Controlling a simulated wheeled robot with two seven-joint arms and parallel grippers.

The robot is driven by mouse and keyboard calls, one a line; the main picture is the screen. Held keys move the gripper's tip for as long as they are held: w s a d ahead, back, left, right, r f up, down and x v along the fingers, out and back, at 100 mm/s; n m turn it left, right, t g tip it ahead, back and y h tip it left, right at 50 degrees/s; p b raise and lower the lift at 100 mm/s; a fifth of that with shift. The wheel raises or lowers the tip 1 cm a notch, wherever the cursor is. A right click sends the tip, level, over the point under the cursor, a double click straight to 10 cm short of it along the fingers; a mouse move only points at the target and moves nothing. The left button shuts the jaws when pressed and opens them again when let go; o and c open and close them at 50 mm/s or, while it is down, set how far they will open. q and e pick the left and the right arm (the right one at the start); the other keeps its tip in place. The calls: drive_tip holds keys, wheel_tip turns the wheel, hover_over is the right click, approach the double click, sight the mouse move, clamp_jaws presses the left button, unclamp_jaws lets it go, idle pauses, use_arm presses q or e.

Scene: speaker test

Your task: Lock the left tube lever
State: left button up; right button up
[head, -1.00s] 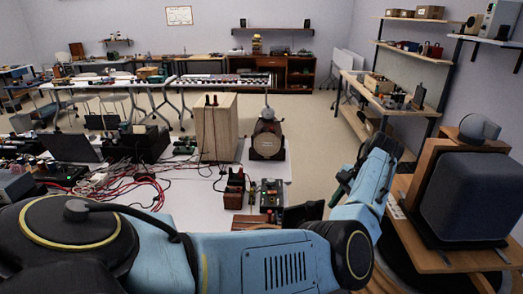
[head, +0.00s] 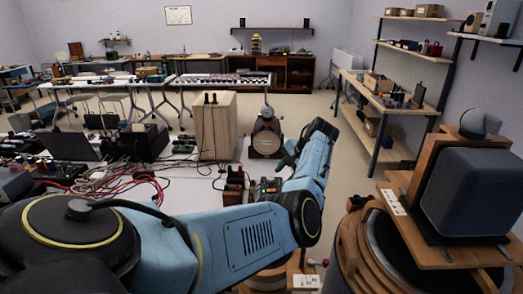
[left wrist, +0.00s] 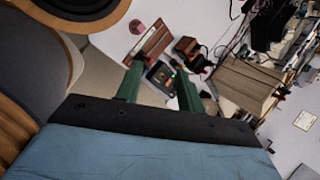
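No part can be surely made out as the left tube lever. My left gripper (head: 284,156) reaches over the near white table, its fingers small and partly hidden by my arm in the head view. In the left wrist view, its two green fingers (left wrist: 160,72) stand apart with nothing gripped. A small dark box (left wrist: 157,78) with a green light shows between and beyond them; I cannot tell the gap. A dark box (head: 265,188) shows in the head view, partly behind my arm. My right gripper is not in view.
A wooden cabinet (head: 215,128) and a brown round-topped unit (head: 265,138) stand on the table. Red cables (head: 120,183) clutter its left. A dark speaker (head: 468,195) and a round wooden ring unit (head: 348,250) stand close at the right, beside my arm.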

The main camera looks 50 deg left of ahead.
use_arm(q)
drive_tip(key=s+a+r+n+y, duration=0.1)
drive_tip(key=s+a, duration=0.1)
drive_tip(key=a, duration=0.7)
drive_tip(key=shift+s+n+y, duration=0.25)
drive_tip(key=shift+n+y, duration=0.05)
drive_tip(key=shift+y, duration=0.1)
drive_tip(key=shift+a, duration=0.1)
